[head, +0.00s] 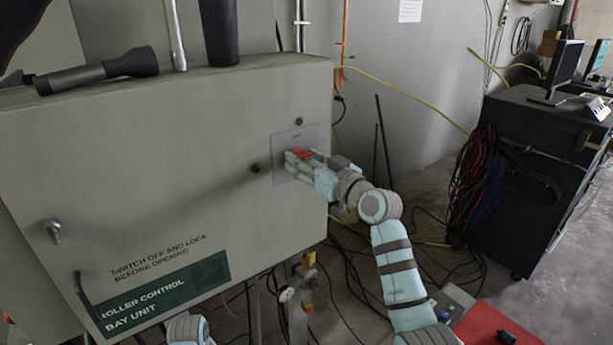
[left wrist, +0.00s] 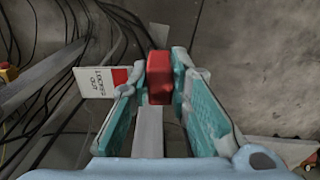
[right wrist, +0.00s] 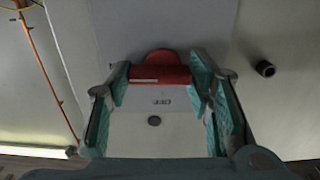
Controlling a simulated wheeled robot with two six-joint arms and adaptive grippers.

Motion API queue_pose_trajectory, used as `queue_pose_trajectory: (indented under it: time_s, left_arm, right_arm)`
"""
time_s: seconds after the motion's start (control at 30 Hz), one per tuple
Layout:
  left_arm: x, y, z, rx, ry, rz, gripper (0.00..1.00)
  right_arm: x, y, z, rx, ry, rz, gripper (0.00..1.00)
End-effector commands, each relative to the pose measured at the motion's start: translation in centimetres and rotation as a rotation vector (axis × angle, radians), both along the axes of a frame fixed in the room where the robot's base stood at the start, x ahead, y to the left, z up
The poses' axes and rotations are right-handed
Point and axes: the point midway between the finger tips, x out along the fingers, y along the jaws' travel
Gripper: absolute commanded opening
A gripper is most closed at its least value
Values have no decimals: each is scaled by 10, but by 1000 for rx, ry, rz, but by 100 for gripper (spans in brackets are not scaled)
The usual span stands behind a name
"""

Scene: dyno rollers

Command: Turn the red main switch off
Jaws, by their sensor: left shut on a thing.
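The red main switch (head: 304,154) is on a light plate on the front of the grey cabinet (head: 150,140). In the right wrist view its red handle (right wrist: 160,76) lies crosswise, with an upside-down "OFF" mark below it. My right gripper (right wrist: 160,82) is open, one finger at each end of the handle; whether they touch it is unclear. My right gripper (head: 300,165) partly hides the switch in the head view. My left gripper (left wrist: 160,85) is shut on a red block-like thing (left wrist: 159,78), perhaps a padlock, with a white and red tag (left wrist: 100,82) beside it.
A dark trolley (head: 530,180) with a monitor and hanging cables stands at right. Cables cover the floor below the cabinet. A red box or mat (head: 490,325) lies at the lower right.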

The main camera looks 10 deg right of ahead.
Motion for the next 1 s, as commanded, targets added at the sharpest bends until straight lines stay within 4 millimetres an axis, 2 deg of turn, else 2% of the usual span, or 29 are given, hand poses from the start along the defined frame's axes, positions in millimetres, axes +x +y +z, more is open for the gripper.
queue_pose_trajectory:
  time_s: [0.03,0.1,0.13,0.57,1.0]
  left_arm:
    - [0,0,0,0,0,0,0]
    - [0,0,0,0,0,0,0]
    - [0,0,0,0,0,0,0]
    - [0,0,-11,0,0,0,0]
    - [0,0,-46,0,0,0,0]
  right_arm:
    - [0,-1,0,-1,0,-1,32]
    - [0,-1,0,-1,0,-2,21]
    - [0,-1,0,-1,0,-2,19]
    - [0,-1,-2,-83,-33,-2,19]
    - [0,0,-2,-413,-167,-2,19]
